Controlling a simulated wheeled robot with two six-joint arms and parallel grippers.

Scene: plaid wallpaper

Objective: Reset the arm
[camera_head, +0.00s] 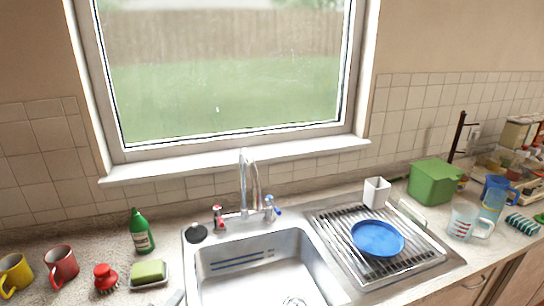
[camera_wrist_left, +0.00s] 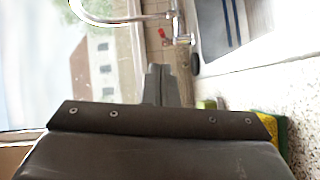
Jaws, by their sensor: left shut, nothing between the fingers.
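My left gripper (camera_head: 174,298) barely shows at the bottom edge of the head view, just left of the sink. In the left wrist view its fingers (camera_wrist_left: 163,85) are together with nothing between them. They point toward the faucet (camera_wrist_left: 172,15) and the sink (camera_wrist_left: 232,35). The gripper's dark body fills the lower part of that view. My right gripper is in neither view.
The sink (camera_head: 210,288) is at bottom middle, with a faucet (camera_head: 246,185) behind it. A blue plate (camera_head: 377,238) lies on the drying rack (camera_head: 345,258) at right.

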